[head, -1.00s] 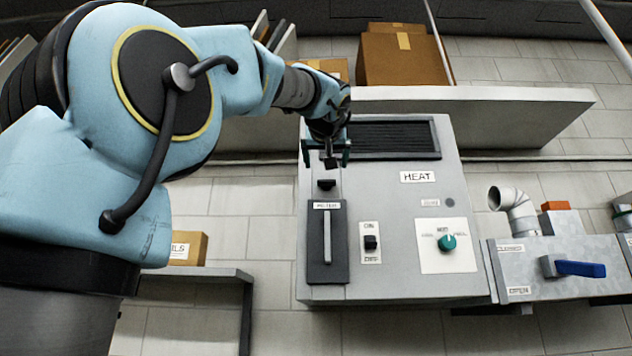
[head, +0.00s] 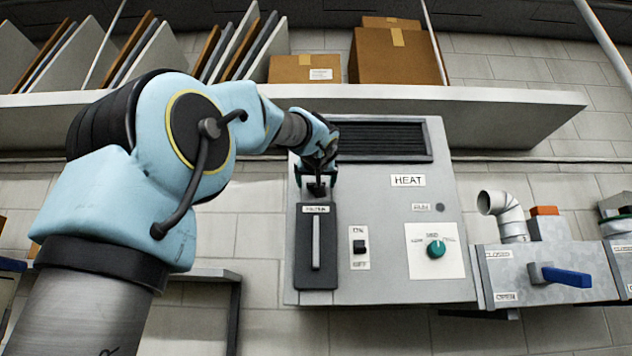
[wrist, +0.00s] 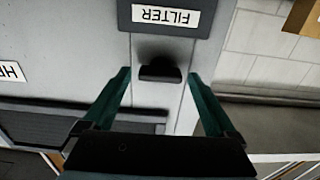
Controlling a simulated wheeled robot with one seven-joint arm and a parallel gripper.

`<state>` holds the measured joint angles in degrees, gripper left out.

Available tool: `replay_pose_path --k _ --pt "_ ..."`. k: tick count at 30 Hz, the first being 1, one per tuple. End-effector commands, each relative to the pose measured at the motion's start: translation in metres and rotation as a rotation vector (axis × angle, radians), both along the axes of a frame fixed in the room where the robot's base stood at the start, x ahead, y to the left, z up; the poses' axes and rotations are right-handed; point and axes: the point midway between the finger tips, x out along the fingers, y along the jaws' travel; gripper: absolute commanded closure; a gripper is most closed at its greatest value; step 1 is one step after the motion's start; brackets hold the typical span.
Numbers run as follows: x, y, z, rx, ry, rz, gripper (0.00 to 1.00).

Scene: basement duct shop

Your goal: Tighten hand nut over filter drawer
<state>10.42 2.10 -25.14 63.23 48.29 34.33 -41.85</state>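The filter drawer (head: 315,262) is a dark upright panel with a pale vertical handle and a FILTER label, on the left of the grey heater cabinet. The hand nut (head: 317,188) is a small black knob just above it. In the wrist view the hand nut (wrist: 160,73) lies ahead, between the fingertips' lines, below the upside-down FILTER label (wrist: 165,17). My gripper (head: 318,180) is at the nut in the head view; its green fingers are spread, one on each side. In the wrist view my gripper (wrist: 159,75) is open, with visible gaps to the nut.
The grey cabinet (head: 375,285) also carries an ON/OFF switch (head: 360,247), a green dial (head: 436,248) and a dark vent (head: 385,140). A duct with a blue lever (head: 567,277) adjoins on the right. A shelf (head: 500,110) with boxes is above.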

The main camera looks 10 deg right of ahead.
Motion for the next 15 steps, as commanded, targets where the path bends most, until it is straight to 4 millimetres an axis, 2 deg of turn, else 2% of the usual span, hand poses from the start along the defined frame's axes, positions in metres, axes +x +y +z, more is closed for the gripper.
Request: replay_pose_path --k 2,15 --pt "-0.0002 0.0 0.0 0.0 0.0 0.0 0.19" --pt "-0.0003 0.0 0.0 0.0 0.0 0.0 0.68"
